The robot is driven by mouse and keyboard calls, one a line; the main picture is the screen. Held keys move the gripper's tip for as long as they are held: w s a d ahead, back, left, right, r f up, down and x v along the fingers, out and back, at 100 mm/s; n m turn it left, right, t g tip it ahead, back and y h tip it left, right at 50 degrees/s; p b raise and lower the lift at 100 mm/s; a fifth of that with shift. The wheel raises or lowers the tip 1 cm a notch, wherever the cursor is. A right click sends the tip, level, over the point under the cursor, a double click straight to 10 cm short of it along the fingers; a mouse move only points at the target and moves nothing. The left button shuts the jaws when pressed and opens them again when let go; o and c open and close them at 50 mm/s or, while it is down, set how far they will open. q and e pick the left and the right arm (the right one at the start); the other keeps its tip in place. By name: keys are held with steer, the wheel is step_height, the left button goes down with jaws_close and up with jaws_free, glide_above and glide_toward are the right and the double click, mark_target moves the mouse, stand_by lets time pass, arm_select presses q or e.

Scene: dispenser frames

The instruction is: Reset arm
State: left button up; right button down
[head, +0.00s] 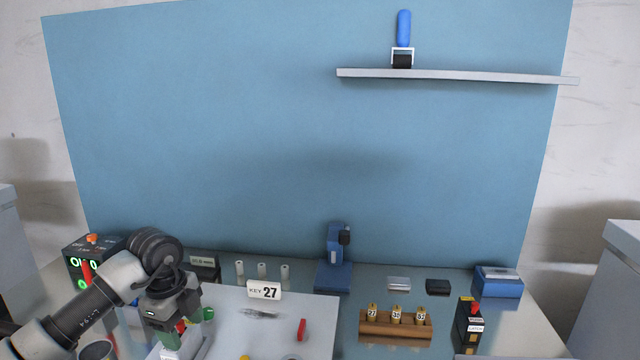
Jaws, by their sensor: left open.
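My left arm comes in from the left, and its gripper (178,338) points down over the left edge of the pale work board (275,322). The gripper is open. Small green and white parts show right around its fingertips, and I cannot tell whether it touches any of them. My right arm and gripper are not in view.
A "KEY 27" card (264,291) stands at the board's back edge, with a red item (301,329) in front. A wooden rack with numbered brass pieces (396,332), a black-yellow box (467,326) and a blue device (334,262) stand right. A control box (84,262) is left.

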arm_select(q)
steer(key=s+d+f+m+h, duration=0.25)
steer(key=d+m+h, duration=0.45)
steer(key=d, duration=1)
steer(key=s+d+r+n+t+h, duration=0.45)
steer(key=r+n+t+h, duration=0.2)
steer(key=h, duration=0.45)
steer(key=w+a+f+n+t+y, duration=0.1)
steer(key=a+f+n+t+y, duration=0.1)
steer(key=a+n+t+y, duration=1)
steer(key=s+a+f+n+g+y, duration=0.4)
steer(key=s+f+n+g+y, duration=0.15)
steer(key=f+n+y, duration=0.45)
steer(key=s+f+m+g+h, duration=0.15)
steer(key=s+f+g, duration=0.35)
steer(key=s, duration=0.5)
steer(key=s+f+m+g+h, duration=0.1)
steer(key=s+f+g+h, duration=0.1)
steer(key=s+f+g, duration=0.55)
step_height(320, 180, down, 22)
steer(key=s+t, duration=0.2)
steer(key=s+a+f+g, duration=0.1)
steer(key=s+a+f, duration=0.1)
steer(key=s+f, duration=0.6)
steer(key=s+a+f+g, duration=0.1)
steer(key=s+f, duration=0.7)
steer(key=f, duration=0.1)
steer(key=shift+s+a+f+y, duration=0.25)
steer(key=shift+a+f+y, duration=0.1)
steer(key=shift+a+f, duration=0.05)
